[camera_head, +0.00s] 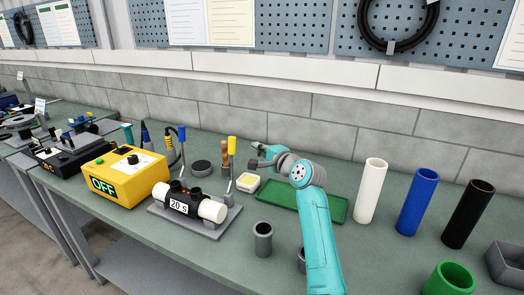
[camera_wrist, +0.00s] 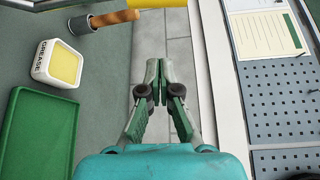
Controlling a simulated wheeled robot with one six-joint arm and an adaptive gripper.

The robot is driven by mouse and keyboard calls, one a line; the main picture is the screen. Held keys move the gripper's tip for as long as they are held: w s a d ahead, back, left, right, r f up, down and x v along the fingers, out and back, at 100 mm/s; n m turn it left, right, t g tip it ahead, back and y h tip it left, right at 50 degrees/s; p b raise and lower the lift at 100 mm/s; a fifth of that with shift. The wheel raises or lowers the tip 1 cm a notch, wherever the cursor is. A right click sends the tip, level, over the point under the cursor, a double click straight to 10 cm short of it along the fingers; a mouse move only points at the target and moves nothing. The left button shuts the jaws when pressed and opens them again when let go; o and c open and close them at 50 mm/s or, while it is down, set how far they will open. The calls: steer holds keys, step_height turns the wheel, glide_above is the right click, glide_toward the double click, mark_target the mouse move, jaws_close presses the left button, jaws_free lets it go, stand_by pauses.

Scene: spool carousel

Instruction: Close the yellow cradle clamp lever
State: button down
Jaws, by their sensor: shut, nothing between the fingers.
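The yellow clamp lever (camera_head: 232,146) stands upright on a thin rod at the right end of the grey cradle (camera_head: 215,229). The cradle holds a white pipe (camera_head: 212,211) with a black coupling labelled "20 S". My gripper (camera_head: 257,158) is a little to the right of the lever's yellow handle and looks apart from it. In the wrist view my gripper (camera_wrist: 158,66) is shut and empty, and a yellow bar, likely the lever handle (camera_wrist: 158,3), shows at the top edge.
A grease tub (camera_head: 248,182) and a green tray (camera_head: 288,200) lie near my arm. A yellow box marked OFF (camera_head: 118,178) stands left of the cradle. White (camera_head: 370,190), blue (camera_head: 417,202) and black (camera_head: 467,214) pipes stand at right. A block wall runs behind the bench.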

mark_target(232, 159)
steer(key=shift+w+a+r, duration=0.1)
steer(key=shift+w+a, duration=0.05)
steer(key=shift+a, duration=1.2)
steer(key=shift+w+a, duration=0.15)
steer(key=shift+a, duration=1.2)
